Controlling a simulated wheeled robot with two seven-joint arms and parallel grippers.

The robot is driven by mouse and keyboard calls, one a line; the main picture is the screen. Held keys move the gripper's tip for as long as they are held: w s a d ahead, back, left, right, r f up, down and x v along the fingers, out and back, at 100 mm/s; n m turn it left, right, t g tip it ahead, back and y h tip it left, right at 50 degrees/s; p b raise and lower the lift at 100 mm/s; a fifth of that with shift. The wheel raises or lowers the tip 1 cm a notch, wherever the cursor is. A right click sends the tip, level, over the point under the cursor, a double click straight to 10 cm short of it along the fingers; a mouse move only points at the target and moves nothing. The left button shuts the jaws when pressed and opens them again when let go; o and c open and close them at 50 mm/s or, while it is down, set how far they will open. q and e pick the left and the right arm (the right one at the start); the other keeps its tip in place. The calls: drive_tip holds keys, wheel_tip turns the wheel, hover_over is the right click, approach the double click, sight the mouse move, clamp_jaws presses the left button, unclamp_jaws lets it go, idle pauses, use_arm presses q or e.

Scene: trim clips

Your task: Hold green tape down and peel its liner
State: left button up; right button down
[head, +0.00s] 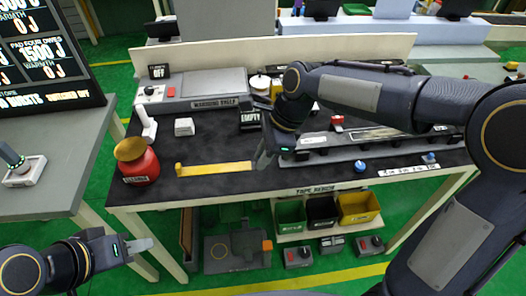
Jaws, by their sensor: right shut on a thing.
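A long yellow strip (215,169) lies on the dark top of the bench (200,190), with a small raised tab at its left end. I cannot make out a green tape; the strip I see looks yellow. My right gripper (262,160) is at the strip's right end, shut, apparently on that end; its fingers hide the contact. My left gripper (142,246) is low at the left, in front of the bench and well away from the strip. Its fingers are too small to read as open or shut.
A red jar with a gold top (137,163) stands left of the strip. A white block (184,127) and a warming table (205,92) are behind. A grey rail (375,152) lies at the right. Green, black and yellow bins (359,208) sit below the bench.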

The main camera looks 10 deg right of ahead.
drive_tip(key=shift+w+f, duration=0.1)
drive_tip(key=shift+w+d+f+b, duration=0.2)
drive_tip(key=shift+w+d+f, duration=0.1)
drive_tip(key=shift+w+f, duration=1.95)
drive_tip(key=shift+w+d+f+b, duration=0.15)
drive_tip(key=shift+w+d+f, duration=0.2)
drive_tip(key=shift+w+f, duration=1.85)
drive_tip(key=shift+w+d+f+b, duration=0.2)
drive_tip(key=shift+w+d+f, duration=0.1)
drive_tip(key=shift+w+f, duration=1.9)
drive_tip(key=shift+w+r, duration=0.15)
drive_tip(key=shift+r, duration=0.05)
idle(0.9)
